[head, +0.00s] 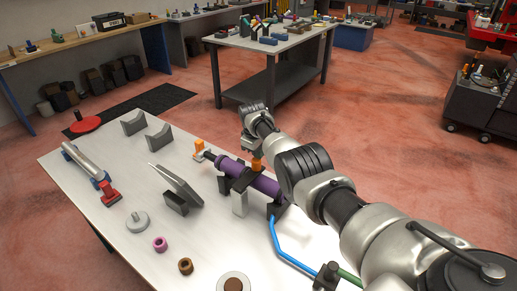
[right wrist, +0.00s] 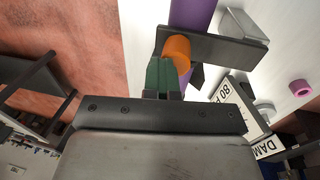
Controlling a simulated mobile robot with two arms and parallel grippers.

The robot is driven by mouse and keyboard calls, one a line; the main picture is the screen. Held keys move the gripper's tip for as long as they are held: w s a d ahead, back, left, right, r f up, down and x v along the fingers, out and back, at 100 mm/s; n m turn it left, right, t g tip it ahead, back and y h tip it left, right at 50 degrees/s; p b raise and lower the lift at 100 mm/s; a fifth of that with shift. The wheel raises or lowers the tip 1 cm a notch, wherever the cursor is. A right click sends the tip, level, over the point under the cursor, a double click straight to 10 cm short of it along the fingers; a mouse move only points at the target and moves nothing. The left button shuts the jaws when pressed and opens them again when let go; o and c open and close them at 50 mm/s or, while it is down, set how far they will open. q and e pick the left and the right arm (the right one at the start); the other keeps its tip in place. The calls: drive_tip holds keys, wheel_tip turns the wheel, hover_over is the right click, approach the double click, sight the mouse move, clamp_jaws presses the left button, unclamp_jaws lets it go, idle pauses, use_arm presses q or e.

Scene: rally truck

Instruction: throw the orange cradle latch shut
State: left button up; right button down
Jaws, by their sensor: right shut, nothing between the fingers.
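The orange cradle latch (head: 256,164) stands up on a dark strap across the purple cylinder (head: 266,185) on the table. In the right wrist view, the orange latch (right wrist: 177,49) is a rounded knob at the end of the dark strap (right wrist: 225,49). My right gripper (head: 255,154) is directly above the latch in the head view. In the right wrist view its green fingers (right wrist: 160,67) are shut together, empty, with their tips right beside the latch; I cannot tell whether they touch. The gripper hides part of the latch. My left gripper is not in view.
A second orange piece (head: 199,147) sits at the cylinder's far-left end. Grey holders (head: 159,137), a silver tube (head: 87,163), a dark angled plate (head: 176,184) and small rings (head: 160,244) lie to the left. A blue rod (head: 285,250) lies in front.

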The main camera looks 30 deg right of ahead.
drive_tip(key=shift+s+a+f+p, duration=0.1)
drive_tip(key=shift+s+a+p, duration=0.2)
drive_tip(key=shift+a, duration=0.25)
drive_tip(key=r, duration=0.1)
drive_tip(key=r+p, duration=0.1)
drive_tip(key=shift+w+a+r, duration=0.1)
drive_tip(key=shift+a+r, duration=0.1)
drive_tip(key=shift+r, duration=0.1)
wheel_tip(320, 180, up, 8)
drive_tip(key=shift+s+r+b, duration=0.15)
drive_tip(key=shift+s+b, duration=0.05)
drive_tip(key=shift+b, duration=0.1)
